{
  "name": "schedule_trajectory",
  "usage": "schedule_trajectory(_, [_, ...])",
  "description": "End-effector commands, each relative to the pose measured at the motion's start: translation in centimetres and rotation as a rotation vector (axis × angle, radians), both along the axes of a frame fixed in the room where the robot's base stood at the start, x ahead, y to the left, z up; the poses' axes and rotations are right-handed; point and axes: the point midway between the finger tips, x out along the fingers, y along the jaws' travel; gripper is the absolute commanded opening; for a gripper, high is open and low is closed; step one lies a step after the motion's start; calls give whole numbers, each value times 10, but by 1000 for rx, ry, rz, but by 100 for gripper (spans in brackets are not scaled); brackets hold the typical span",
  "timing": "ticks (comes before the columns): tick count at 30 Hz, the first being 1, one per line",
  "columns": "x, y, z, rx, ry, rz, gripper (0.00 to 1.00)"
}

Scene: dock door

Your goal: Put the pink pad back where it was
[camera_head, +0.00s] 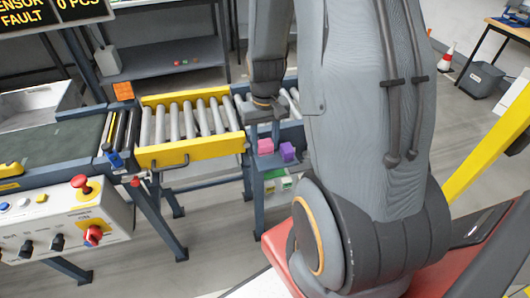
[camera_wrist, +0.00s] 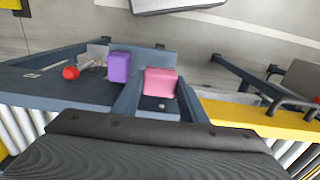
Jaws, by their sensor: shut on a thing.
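The pink pad (camera_head: 265,146) is a small block below my gripper (camera_head: 265,132) in the head view. In the wrist view the pink pad (camera_wrist: 160,81) sits between the two fingers of my gripper (camera_wrist: 159,88), which are shut on it. A purple block (camera_head: 287,152) is close on its right in the head view. In the wrist view the purple block (camera_wrist: 119,67) is on its left. I cannot tell whether the pad touches the surface beneath it.
A roller conveyor with yellow side rails (camera_head: 190,152) is left of my gripper. A red ball (camera_wrist: 71,73) lies on a blue-grey surface (camera_wrist: 60,92) in the wrist view. A control box (camera_head: 65,225) with red buttons is at lower left. Grey floor shows beyond.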

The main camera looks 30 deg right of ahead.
Motion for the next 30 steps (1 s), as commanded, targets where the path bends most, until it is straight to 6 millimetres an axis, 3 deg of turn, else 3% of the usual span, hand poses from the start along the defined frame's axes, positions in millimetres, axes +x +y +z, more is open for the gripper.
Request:
schedule_trajectory(12, [-1,0,-41,0,1,0,21])
schedule_trajectory(20, [0,0,-44,0,0,0,21])
schedule_trajectory(21, [0,0,-44,0,0,0,42])
schedule_trajectory(24, [0,0,-44,0,0,0,57])
schedule_trajectory(30, [0,0,-44,0,0,0,57])
